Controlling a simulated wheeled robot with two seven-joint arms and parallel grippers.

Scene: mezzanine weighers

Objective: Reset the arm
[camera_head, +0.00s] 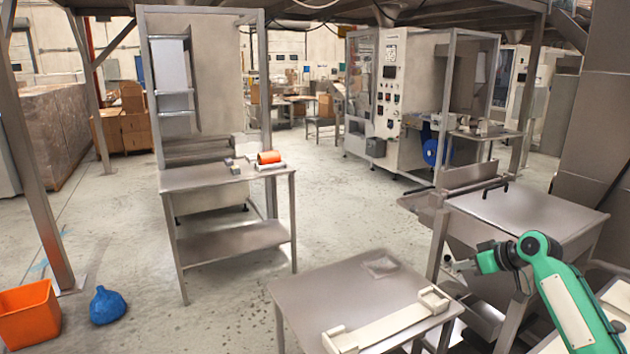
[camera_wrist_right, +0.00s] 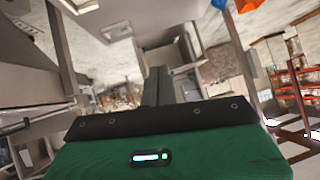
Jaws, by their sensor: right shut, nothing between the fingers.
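My right arm (camera_head: 565,300), green and grey, comes in from the lower right of the head view. The right gripper is shut and empty. In the wrist view its dark fingers (camera_wrist_right: 165,85) are together above the green wrist housing (camera_wrist_right: 170,155), with nothing between them. My left gripper does not show in either view.
A low metal table (camera_head: 300,300) with a white bracket-like fixture (camera_head: 390,325) stands in front. An orange bin (camera_head: 28,315) and blue bag (camera_head: 107,305) sit on the floor at left. Open floor lies beyond.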

